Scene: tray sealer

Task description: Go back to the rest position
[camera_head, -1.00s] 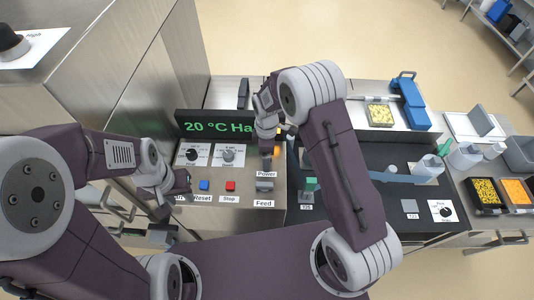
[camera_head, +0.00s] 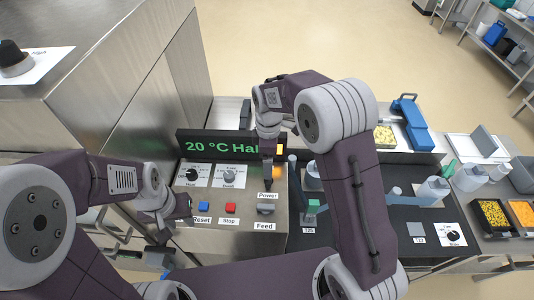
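My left gripper (camera_head: 180,208) is at the left end of the control panel (camera_head: 188,234), beside the blue Reset button (camera_head: 204,207). Its fingers are small and dark, and I cannot tell whether they are open or shut. My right gripper (camera_head: 268,178) points down over the panel near the Power label (camera_head: 267,196), just above the grey Feed switch (camera_head: 266,209). Its fingertips look close together, but their state is unclear. I see nothing held in either gripper.
The green display (camera_head: 205,146) stands behind the panel. A red Stop button (camera_head: 231,208) and two dials sit on the panel. A blue sealer part (camera_head: 412,122), bottles (camera_head: 433,189) and food trays (camera_head: 491,215) are to the right. A steel cabinet (camera_head: 140,85) stands at the left.

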